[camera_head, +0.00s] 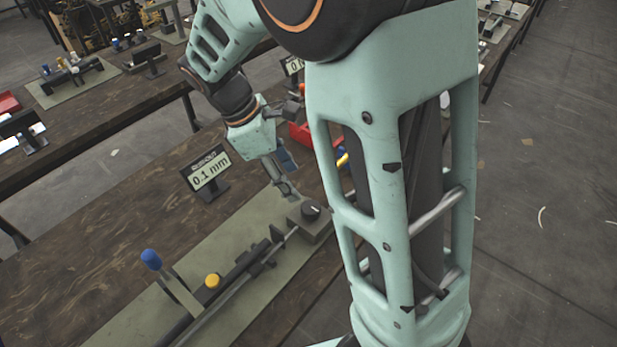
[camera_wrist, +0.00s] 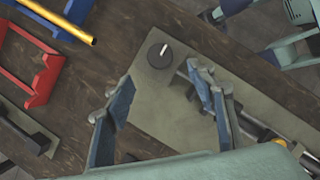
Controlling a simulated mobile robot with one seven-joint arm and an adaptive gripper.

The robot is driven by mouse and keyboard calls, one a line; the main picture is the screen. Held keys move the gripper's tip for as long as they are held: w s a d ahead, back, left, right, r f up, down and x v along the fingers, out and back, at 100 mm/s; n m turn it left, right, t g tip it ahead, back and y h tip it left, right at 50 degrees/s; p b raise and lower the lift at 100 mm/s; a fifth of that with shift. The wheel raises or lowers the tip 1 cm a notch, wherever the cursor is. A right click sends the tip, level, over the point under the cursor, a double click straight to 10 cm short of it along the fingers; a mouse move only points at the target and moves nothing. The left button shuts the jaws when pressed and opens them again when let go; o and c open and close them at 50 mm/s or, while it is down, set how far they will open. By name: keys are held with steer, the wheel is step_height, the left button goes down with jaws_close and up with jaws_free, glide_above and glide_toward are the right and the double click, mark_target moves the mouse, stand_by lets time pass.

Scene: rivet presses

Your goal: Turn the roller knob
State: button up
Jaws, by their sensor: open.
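The roller knob (camera_head: 311,211) is a round black dial with a white pointer mark, on a small grey block at the far end of the green press board (camera_head: 262,212). In the wrist view the knob (camera_wrist: 160,54) shows whole, just beyond the fingertips. My gripper (camera_head: 286,190) is open and empty, to the left of the knob in the head view and apart from it. In the wrist view my gripper (camera_wrist: 158,86) has its two blue-grey fingers spread wide, with bare board between them.
A small display (camera_head: 208,174) reading 0.1 mm stands left of the board. A blue-tipped lever (camera_head: 151,259) and a yellow knob (camera_head: 213,281) sit nearer on the press. A red holder (camera_wrist: 38,80) and a yellow-and-blue bar (camera_wrist: 62,22) lie at the upper left in the wrist view.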

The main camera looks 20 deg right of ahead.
mark_target(310, 206)
steer(key=x, duration=1)
steer(key=shift+s+d+f, duration=0.1)
steer(key=shift+f, duration=0.1)
steer(key=c, duration=1.2)
steer(key=shift+o, duration=0.2)
steer(key=shift+r+m, duration=0.1)
steer(key=shift+m, duration=0.3)
steer(key=m, duration=0.1)
steer(key=m+g+p, duration=0.1)
steer(key=m, duration=0.1)
steer(key=shift+w+m+g+y, duration=0.2)
steer(key=shift+m+g+y, duration=0.1)
steer(key=m+g+y, duration=0.1)
steer(key=m, duration=0.3)
steer(key=shift+w+d+m+p, duration=0.1)
steer(key=shift+m+p, duration=0.2)
